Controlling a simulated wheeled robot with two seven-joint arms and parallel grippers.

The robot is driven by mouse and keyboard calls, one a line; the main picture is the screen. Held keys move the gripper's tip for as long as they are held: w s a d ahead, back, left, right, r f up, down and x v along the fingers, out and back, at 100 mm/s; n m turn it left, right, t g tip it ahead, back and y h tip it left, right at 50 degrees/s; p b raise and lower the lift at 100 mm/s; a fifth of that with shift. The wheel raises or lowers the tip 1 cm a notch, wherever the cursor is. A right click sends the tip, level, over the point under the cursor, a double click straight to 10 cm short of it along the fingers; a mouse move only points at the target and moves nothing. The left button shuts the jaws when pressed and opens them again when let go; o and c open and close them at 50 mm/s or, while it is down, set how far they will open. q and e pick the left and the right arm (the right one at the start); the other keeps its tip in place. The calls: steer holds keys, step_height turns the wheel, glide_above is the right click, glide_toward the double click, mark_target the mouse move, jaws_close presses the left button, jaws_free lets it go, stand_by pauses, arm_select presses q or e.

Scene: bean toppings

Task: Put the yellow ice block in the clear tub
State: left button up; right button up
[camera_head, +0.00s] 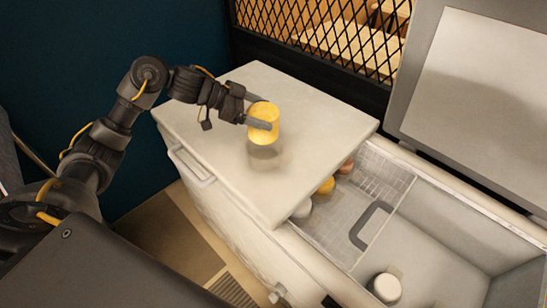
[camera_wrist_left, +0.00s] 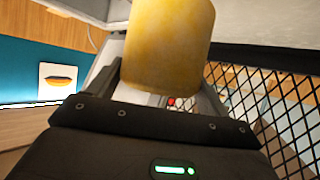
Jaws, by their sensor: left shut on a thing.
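The yellow ice block (camera_head: 263,123) is a short yellow cylinder held over the white cabinet top. My left gripper (camera_head: 258,113) is shut on it, with the fingers on its sides. In the left wrist view the block (camera_wrist_left: 170,45) fills the upper middle, between the fingers. Just below the block in the head view is a faint, see-through greyish shape (camera_head: 263,157) on the top; it looks like the clear tub, but its rim is hard to make out. The block appears above it, and I cannot tell the gap. My right gripper is not in view.
The open freezer well (camera_head: 430,255) lies to the right, with a wire basket (camera_head: 385,180) holding another yellow block (camera_head: 326,185) and other pieces. A white block (camera_head: 386,287) sits on the well floor. Black mesh (camera_head: 300,50) stands behind. The cabinet top (camera_head: 325,120) is otherwise clear.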

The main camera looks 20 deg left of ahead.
mark_target(262, 140)
arm_select(q)
step_height(262, 140, down, 5)
steer(key=shift+p, duration=0.3)
steer(key=shift+f, duration=2.4)
steer(key=shift+f, duration=0.1)
steer(key=o, duration=1.3)
steer(key=shift+f, duration=0.1)
steer(key=shift+b+v, duration=0.95)
steer(key=shift+v, duration=5.15)
